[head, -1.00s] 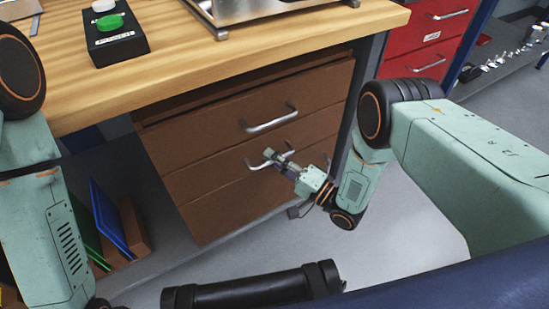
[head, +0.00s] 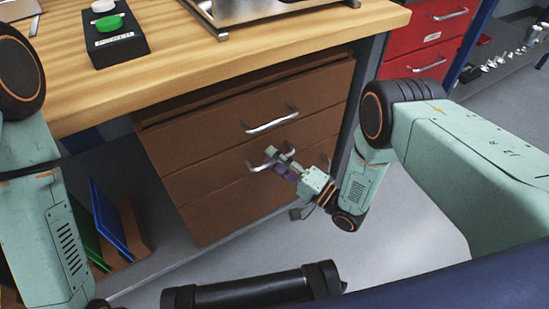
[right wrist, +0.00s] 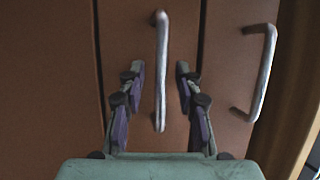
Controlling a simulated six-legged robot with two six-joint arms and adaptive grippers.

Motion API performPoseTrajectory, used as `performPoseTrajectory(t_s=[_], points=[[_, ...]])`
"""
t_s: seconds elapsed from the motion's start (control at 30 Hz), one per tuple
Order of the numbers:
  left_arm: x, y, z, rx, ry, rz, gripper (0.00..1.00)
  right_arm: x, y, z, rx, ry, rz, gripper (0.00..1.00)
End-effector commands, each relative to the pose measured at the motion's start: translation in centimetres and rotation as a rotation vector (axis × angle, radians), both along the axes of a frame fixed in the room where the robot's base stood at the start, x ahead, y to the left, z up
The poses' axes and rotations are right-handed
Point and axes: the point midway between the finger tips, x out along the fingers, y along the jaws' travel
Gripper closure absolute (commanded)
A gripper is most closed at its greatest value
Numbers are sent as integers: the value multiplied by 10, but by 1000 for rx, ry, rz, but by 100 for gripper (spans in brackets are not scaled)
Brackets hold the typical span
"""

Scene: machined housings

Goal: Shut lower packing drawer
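The lower drawer (head: 205,181) is a brown front with a curved metal handle (head: 251,164), below the upper drawer (head: 200,140) in the cabinet under the bench. The lower handle also shows in the right wrist view (right wrist: 160,60). My right gripper (head: 273,158) is at this handle. In the right wrist view the fingers of my right gripper (right wrist: 160,82) are apart, one on each side of the bar, with gaps between. The lower front looks nearly level with its neighbours; I cannot tell how far out it stands. My left gripper is not in view.
The upper drawer's handle (head: 272,121) is close above my right gripper. A wooden bench top (head: 240,70) overhangs the cabinet, carrying a black box with a green button (head: 117,40). Blue and green panels (head: 108,220) stand at left. Grey floor (head: 400,240) is clear at right.

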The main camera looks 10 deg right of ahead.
Motion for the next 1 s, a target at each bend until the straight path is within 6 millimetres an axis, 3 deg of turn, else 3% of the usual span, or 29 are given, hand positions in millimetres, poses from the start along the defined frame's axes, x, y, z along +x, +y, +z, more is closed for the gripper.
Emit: performPoseTrajectory(t_s=[0.5, 0.7, 1.0], points=[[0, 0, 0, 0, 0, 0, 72, -68, -65, -16, 0, 2, -4, 66], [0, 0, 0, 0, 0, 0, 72, -81, -77, -19, -1, 2, -2, 66], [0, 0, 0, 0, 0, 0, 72, -83, -78, -19, 0, 0, -1, 66]])
